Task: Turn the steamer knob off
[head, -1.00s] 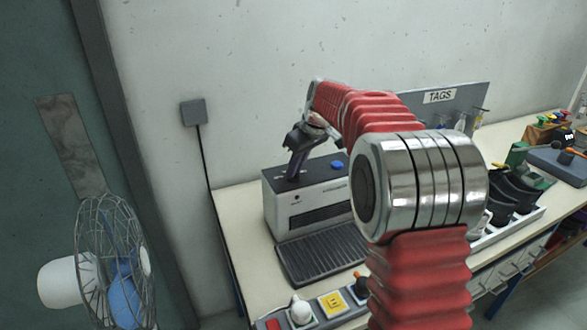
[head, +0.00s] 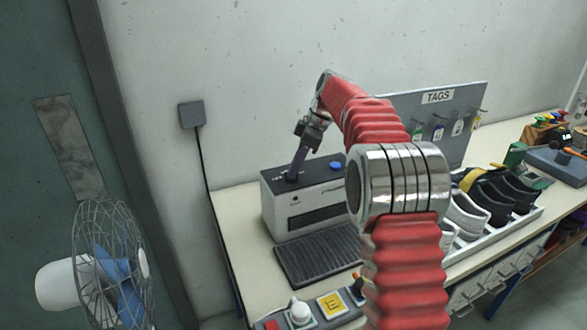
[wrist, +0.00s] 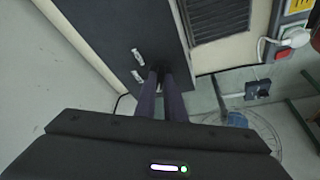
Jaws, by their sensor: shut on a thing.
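The steamer (head: 279,217) is a pale grey box with a dark top, standing against the wall at the left end of the bench. Its dark knob (wrist: 157,68) is on the top, mostly hidden by my fingers. My gripper (head: 292,177) comes down on the left part of the top with its long dark fingers tilted. In the wrist view my gripper (wrist: 163,70) is shut on the knob. Two small pale marks lie on the top beside the fingertips. The direction the knob points cannot be made out.
A blue button (head: 336,166) is on the steamer top, right of my gripper. A dark ribbed plate (head: 318,257) lies in front. A yellow switch panel (head: 331,304) is at the bench front. Shoes (head: 466,217) and a tag board (head: 462,100) stand right. A fan (head: 105,262) is left.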

